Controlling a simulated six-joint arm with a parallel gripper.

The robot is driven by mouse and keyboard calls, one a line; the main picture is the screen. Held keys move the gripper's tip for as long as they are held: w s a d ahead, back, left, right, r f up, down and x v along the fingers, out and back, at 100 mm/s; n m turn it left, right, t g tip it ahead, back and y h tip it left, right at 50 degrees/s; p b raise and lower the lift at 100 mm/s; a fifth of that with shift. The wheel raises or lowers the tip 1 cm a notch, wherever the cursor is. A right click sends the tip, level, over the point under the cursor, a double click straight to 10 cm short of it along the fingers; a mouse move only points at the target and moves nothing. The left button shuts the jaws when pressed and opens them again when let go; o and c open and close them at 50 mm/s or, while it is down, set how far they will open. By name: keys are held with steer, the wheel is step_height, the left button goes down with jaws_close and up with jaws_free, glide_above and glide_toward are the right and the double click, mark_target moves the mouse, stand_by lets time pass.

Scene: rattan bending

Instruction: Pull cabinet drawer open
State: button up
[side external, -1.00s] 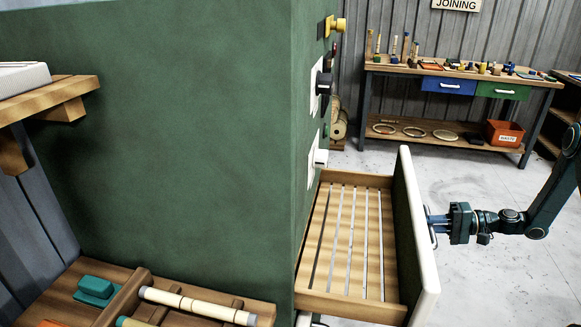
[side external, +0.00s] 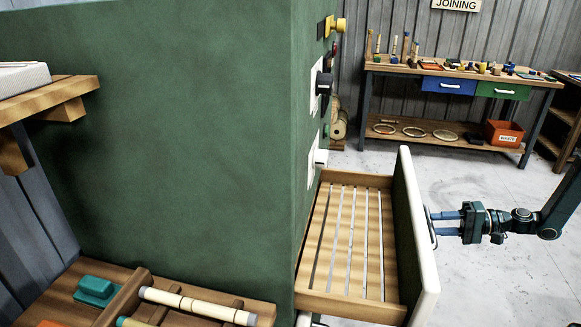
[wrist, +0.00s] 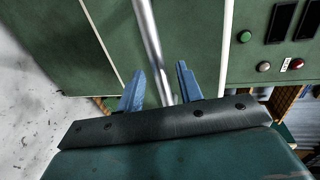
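The cabinet (side external: 180,130) is a large green block. Its drawer (side external: 350,240) is pulled well out to the right, showing a slatted wooden inside. The drawer's front panel (side external: 419,230) is green with a white edge and carries a metal bar handle (side external: 430,228). My gripper (side external: 446,223) is to the right of the handle, its blue fingers apart and pointing at it. In the wrist view, the open fingers (wrist: 158,85) sit either side of the lower part of the handle (wrist: 150,40) as pictured, with nothing gripped.
A yellow knob (side external: 337,26) and dark and white controls stick out above the drawer. A wooden rack (side external: 130,300) with rods is at lower left. The floor right of the drawer is clear.

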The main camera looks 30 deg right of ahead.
step_height(320, 180, up, 7)
stand_by(0.4)
steer(key=shift+w+a, duration=0.1)
steer(key=a+r+n+g, duration=0.1)
steer(key=a+g, duration=0.1)
steer(key=a+r+n+g+h, duration=0.1)
steer(key=a+g, duration=0.1)
steer(key=a, duration=0.1)
steer(key=a+r+n+g, duration=0.1)
steer(key=a+r, duration=0.1)
steer(key=shift+a+n+g+h, duration=0.4)
steer(key=s+a+r+n+h, duration=0.2)
steer(key=s+a+r+h, duration=0.2)
steer(key=s+r, duration=0.4)
steer(key=s+a+r+n+h, duration=0.3)
steer(key=s+a+r+h, duration=0.2)
steer(key=s, duration=0.6)
steer(key=shift+s+a+r, duration=0.4)
steer(key=shift+a+r, duration=0.8)
steer(key=shift+r, duration=0.4)
